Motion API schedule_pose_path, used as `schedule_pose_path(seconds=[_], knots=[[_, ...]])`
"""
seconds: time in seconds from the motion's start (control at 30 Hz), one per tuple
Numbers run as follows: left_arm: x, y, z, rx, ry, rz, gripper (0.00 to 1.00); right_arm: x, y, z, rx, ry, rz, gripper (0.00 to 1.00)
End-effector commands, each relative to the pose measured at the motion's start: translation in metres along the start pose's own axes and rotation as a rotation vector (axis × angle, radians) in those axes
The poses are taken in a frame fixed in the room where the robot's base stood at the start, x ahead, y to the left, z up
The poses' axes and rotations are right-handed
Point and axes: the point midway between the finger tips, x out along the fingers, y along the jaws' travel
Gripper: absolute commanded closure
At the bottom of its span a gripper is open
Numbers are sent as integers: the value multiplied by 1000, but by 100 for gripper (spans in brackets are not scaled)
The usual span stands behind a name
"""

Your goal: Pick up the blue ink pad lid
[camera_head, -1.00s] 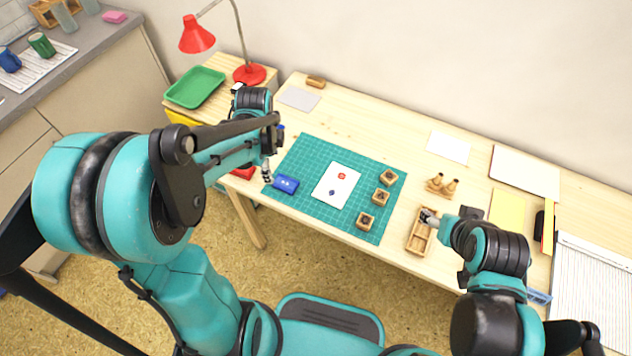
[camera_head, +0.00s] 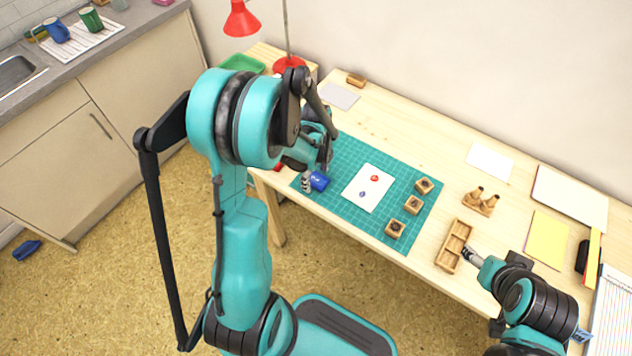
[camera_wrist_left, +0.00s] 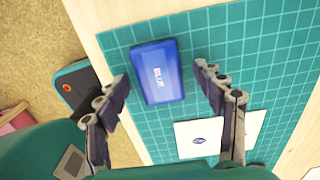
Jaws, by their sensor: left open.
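The blue ink pad (camera_head: 320,181) lies on the left end of the green cutting mat (camera_head: 350,216). My left gripper (camera_head: 307,183) is at the pad's near left side. In the left wrist view my left gripper (camera_wrist_left: 162,88) is open, with the pad between and beyond its fingertips; no grip shows. My right gripper (camera_head: 470,254) is beside the wooden tray (camera_head: 456,244); its jaws are too small to judge.
A white sheet (camera_head: 368,187) with red and blue prints lies on the mat. Several wooden stamps (camera_head: 413,205) stand to its right. A red item (camera_head: 277,167) is partly hidden behind my left arm. A blue object (camera_head: 27,250) lies on the floor at left.

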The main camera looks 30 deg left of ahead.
Motion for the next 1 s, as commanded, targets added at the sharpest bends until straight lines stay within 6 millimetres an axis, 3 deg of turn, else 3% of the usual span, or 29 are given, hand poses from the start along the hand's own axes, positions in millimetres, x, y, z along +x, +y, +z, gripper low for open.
schedule_pose_path(seconds=[0.17, 0.3, 0.77, 1.0], knots=[[-1, 0, 0, 0, 0, 0, 34, -1, 0, -1, 0, 0, 0, 35], [-1, 0, 0, 0, 0, 0, 71, -1, 0, -1, 0, 0, 0, 35], [-6, 0, 0, -1, 0, 0, 71, -4, 0, -3, 0, 0, 0, 35], [-40, 0, 0, -1, 0, 0, 71, -19, 0, -14, 0, 0, 0, 35]])
